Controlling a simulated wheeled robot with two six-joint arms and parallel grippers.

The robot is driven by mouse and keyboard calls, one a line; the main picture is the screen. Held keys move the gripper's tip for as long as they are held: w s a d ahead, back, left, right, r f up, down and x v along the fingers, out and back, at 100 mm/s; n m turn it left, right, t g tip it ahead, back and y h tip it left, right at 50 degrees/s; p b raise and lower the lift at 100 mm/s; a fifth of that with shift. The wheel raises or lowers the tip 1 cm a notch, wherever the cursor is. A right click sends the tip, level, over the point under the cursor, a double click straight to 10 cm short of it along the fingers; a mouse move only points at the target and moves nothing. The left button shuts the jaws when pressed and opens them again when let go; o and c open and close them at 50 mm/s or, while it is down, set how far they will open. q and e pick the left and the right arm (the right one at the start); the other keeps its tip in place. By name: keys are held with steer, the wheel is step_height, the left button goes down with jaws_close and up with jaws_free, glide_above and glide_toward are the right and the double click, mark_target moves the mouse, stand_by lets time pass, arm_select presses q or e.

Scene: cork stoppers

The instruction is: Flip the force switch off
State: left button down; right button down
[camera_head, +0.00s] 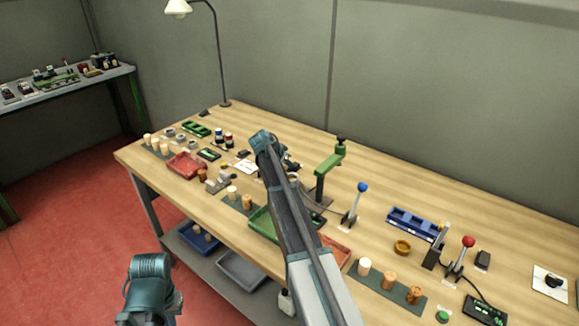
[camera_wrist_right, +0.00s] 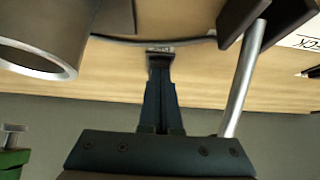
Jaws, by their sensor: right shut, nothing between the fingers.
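No control in view can be surely read as the force switch. In the wrist view my right gripper (camera_wrist_right: 160,62) is shut and empty. Its tips are over a small dark piece with pale marks (camera_wrist_right: 159,48), by a dark cable; I cannot tell whether they touch. A metal rod (camera_wrist_right: 243,80) rises from a dark base beside the gripper. In the head view my right arm (camera_head: 290,200) reaches over the bench and hides much of what lies at its tip.
A wide metal cylinder (camera_wrist_right: 45,50) stands close left of the gripper. In the head view a green press (camera_head: 327,172), a blue-knobbed lever (camera_head: 361,188) and a red-knobbed lever (camera_head: 468,242) stand on the wooden bench (camera_head: 400,180). Its back right is clear.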

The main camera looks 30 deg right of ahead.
mark_target(290, 169)
steer(key=shift+w+d+r, duration=0.1)
steer(key=shift+d, duration=0.05)
steer(key=shift+w+d+r+p, duration=0.25)
steer(key=shift+d+p, duration=0.1)
steer(key=shift+d, duration=0.25)
steer(key=shift+r, duration=0.1)
steer(key=shift+r+p, duration=0.35)
steer(key=shift+p, duration=0.1)
steer(key=r+p, duration=0.2)
steer(key=a+r+p, duration=0.1)
steer(key=r+p, duration=0.1)
steer(key=shift+s+r, duration=0.1)
steer(key=shift+s, duration=0.15)
steer(key=s+a+r+p, duration=0.3)
steer(key=a+r+p, duration=0.1)
steer(key=a, duration=0.3)
steer(key=shift+a+r+p, duration=0.2)
steer(key=shift+r+p, duration=0.05)
steer(key=shift+p, duration=0.05)
